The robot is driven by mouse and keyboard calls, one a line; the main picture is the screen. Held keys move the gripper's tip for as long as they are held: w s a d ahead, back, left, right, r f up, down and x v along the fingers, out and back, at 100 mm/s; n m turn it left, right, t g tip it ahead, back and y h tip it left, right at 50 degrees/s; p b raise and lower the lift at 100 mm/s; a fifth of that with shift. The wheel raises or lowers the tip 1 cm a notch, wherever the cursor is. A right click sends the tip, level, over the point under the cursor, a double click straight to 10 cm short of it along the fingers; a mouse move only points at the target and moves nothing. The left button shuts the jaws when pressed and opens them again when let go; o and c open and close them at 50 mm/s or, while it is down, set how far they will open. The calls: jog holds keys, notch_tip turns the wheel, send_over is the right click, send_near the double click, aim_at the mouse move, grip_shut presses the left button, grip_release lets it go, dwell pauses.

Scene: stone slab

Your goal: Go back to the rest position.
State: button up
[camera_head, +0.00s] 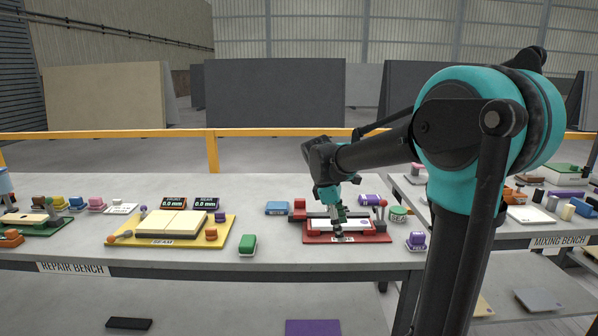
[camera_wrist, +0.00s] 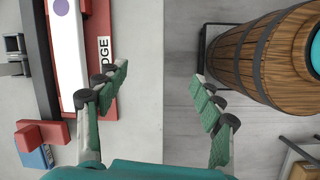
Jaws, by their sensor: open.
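My gripper (camera_head: 337,222) hangs low over the repair bench, at the red tray (camera_head: 312,238) in the head view. In the wrist view my gripper (camera_wrist: 160,78) has its two fingers wide apart with nothing between them. The white slab (camera_head: 322,225) lies in the red tray, partly hidden by my fingers in the head view. In the wrist view the slab (camera_wrist: 66,40) with a purple dot and the red tray (camera_wrist: 104,90) lie left of my fingers. I cannot tell how high the fingertips are above the bench.
The grey bench top (camera_head: 275,253) has a yellow board (camera_head: 225,235), a green block (camera_head: 247,244) and a blue block (camera_head: 277,208) left of the gripper. The wrist view shows a wooden barrel (camera_wrist: 265,58) at right, beyond the bench edge. A yellow rail (camera_head: 255,132) runs behind.

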jog(key=s+d+f+m+t+y, duration=0.1)
jog(key=s+d+f+m+t, duration=0.1)
jog(key=s+f+m, duration=0.5)
jog(key=s+d+f+m+t+y, duration=0.1)
jog(key=s+d+f+m, duration=0.3)
jog(key=s+f+m, duration=0.4)
jog(key=s+f+y, duration=0.1)
jog(key=s, duration=0.3)
jog(key=shift+s+d+t+y, duration=0.15)
jog(key=shift+t+y, duration=0.15)
jog(key=shift+t, duration=0.1)
